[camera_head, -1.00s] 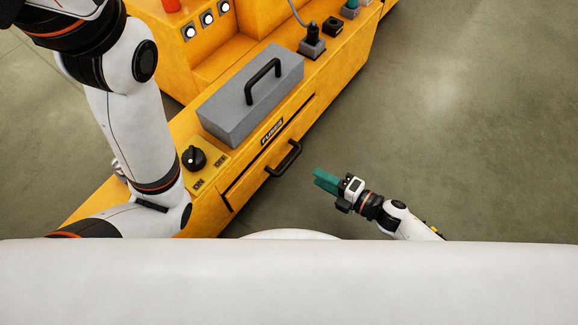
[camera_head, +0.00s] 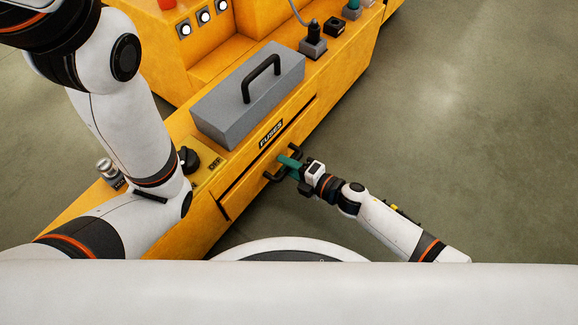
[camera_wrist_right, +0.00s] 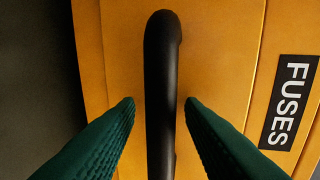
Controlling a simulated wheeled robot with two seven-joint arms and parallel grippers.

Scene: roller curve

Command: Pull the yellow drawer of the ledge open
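The yellow drawer (camera_head: 239,194) is in the front of the yellow ledge, below the FUSES label (camera_head: 271,133), and looks closed. Its black bar handle (camera_head: 269,176) is partly covered by my right gripper (camera_head: 287,163) in the head view. In the right wrist view the handle (camera_wrist_right: 160,90) stands between the two green fingers of my right gripper (camera_wrist_right: 160,103). There is a gap on each side, so the gripper is open around the handle. My left arm comes in from the left, but its gripper is out of view.
A grey box with a black handle (camera_head: 222,110) sits on the ledge above the drawer. A black rotary knob (camera_head: 188,160) is left of it, close to my left arm. Open floor (camera_head: 450,130) lies to the right of the ledge.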

